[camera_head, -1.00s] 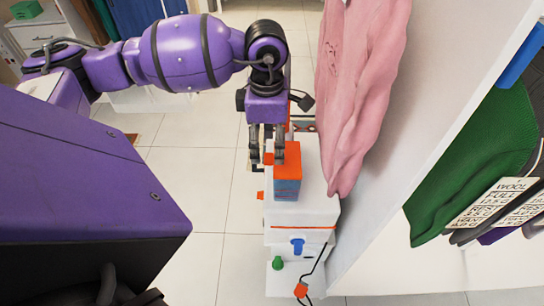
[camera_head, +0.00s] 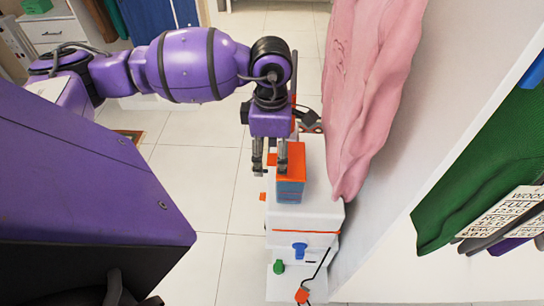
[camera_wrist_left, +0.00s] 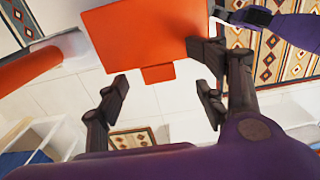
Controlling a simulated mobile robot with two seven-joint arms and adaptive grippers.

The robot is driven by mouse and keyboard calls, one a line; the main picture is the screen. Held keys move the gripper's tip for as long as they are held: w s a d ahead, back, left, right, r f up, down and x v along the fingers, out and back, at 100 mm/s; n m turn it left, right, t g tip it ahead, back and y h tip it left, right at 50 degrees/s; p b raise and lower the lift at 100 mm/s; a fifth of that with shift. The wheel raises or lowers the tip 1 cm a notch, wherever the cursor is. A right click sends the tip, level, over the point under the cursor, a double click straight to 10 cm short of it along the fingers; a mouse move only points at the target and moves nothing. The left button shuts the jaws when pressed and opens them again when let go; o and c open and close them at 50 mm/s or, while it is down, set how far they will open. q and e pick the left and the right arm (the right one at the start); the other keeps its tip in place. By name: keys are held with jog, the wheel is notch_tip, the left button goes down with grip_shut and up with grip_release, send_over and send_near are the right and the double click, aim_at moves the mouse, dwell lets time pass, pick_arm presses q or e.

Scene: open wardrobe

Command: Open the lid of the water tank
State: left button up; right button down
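The water tank (camera_head: 289,190) is a blue box with an orange lid (camera_head: 291,158), standing upright on a white appliance (camera_head: 305,216). The lid appears closed. In the left wrist view the lid (camera_wrist_left: 140,35) is a flat orange panel with a small tab (camera_wrist_left: 158,73) on its near edge. My left gripper (camera_head: 270,168) is at the lid's left side in the head view, with one finger overlapping the lid's edge. In the wrist view its fingers (camera_wrist_left: 163,98) are spread apart with nothing between them, and the tab lies just beyond them. I cannot tell whether any finger touches the lid.
A pink garment (camera_head: 365,90) hangs close to the right of the tank, beside a white wardrobe panel (camera_head: 425,130). Green clothing (camera_head: 480,165) hangs farther right. The appliance has a blue knob (camera_head: 299,250) and a green knob (camera_head: 278,267). Tiled floor left of it is clear.

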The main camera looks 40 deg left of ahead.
jog(key=shift+s, duration=0.1)
pick_arm(q)
jog(key=shift+w+d+r, duration=0.15)
jog(key=shift+w+r, duration=0.05)
jog(key=shift+r, duration=0.35)
jog(key=shift+c, duration=1.4)
jog(key=shift+w+d+r, duration=0.1)
jog(key=shift+r, duration=0.05)
jog(key=c, duration=0.5)
jog(key=shift+w+d+r+p, duration=0.1)
jog(key=shift+d+r+p, duration=0.15)
jog(key=shift+r, duration=0.25)
jog(key=shift+w+d+r+p, duration=0.1)
jog(key=shift+d+r+p, duration=0.1)
jog(key=shift+r, duration=0.3)
grip_shut()
jog(key=shift+w+d+r, duration=0.3)
jog(key=shift+d+r, duration=0.1)
jog(key=shift+d, duration=0.15)
jog(key=shift+w+d+r, duration=0.25)
jog(key=shift+d+r, duration=0.15)
jog(key=shift+d, duration=0.1)
pick_arm(e)
jog(key=shift+w+r, duration=0.7)
jog(key=shift+r, duration=0.05)
jog(key=shift+a, duration=0.1)
